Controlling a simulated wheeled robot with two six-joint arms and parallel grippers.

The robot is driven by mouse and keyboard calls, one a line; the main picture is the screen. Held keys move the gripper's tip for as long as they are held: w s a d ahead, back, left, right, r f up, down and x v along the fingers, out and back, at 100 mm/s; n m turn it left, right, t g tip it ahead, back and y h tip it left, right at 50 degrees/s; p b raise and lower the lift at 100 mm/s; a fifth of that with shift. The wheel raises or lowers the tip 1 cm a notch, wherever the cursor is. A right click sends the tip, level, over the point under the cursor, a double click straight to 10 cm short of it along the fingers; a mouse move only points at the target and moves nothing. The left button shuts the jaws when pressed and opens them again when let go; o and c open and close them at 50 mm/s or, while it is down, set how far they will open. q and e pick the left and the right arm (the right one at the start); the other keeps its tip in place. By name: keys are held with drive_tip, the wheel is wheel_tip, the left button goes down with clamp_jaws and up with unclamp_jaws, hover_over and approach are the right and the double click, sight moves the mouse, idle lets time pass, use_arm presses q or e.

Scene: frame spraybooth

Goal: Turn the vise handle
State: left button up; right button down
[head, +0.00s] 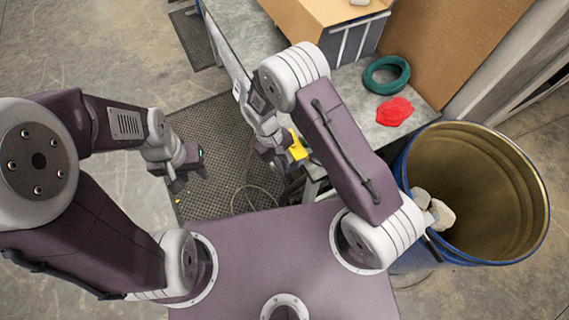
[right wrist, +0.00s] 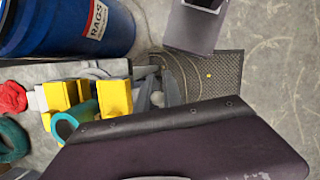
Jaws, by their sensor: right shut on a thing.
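In the head view my right gripper (head: 280,153) reaches down at the near edge of the workbench, beside a yellow part (head: 298,146) of what looks like the vise. It is shut on what I take to be the vise handle, which is mostly hidden by my arm. The right wrist view shows yellow blocks (right wrist: 115,98) beside a teal, curved piece, with grey metal parts to their right; the grip itself is not clear there. My left gripper (head: 188,165) hangs above the floor mat, apart from the bench; its fingers are too small to read.
A blue drum (head: 405,180) stands right of the bench, also showing in the right wrist view (right wrist: 70,30). A teal ring (head: 387,75) and red cloth (head: 394,111) lie on the bench (head: 352,108). Cardboard (head: 440,45) stands behind. A dark mat (head: 225,125) covers the floor.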

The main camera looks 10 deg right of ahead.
drive_tip(key=shift+w+a+g+b, duration=0.2)
drive_tip(key=shift+w+g+b, duration=0.2)
drive_tip(key=shift+w, duration=0.1)
drive_tip(key=shift+w+a+g+h+b, duration=0.1)
drive_tip(key=shift+w+g+h+b, duration=0.3)
drive_tip(key=shift+b, duration=0.45)
drive_tip(key=shift+w+a+r+g+b, duration=0.2)
drive_tip(key=shift+w+g+b, duration=0.25)
drive_tip(key=shift+g+b, duration=0.4)
drive_tip(key=shift+w+r+b, duration=0.15)
drive_tip(key=shift+r+b, duration=0.1)
drive_tip(key=shift+b, duration=0.2)
drive_tip(key=c, duration=1.5)
unclamp_jaws()
drive_tip(key=shift+w+a, duration=0.1)
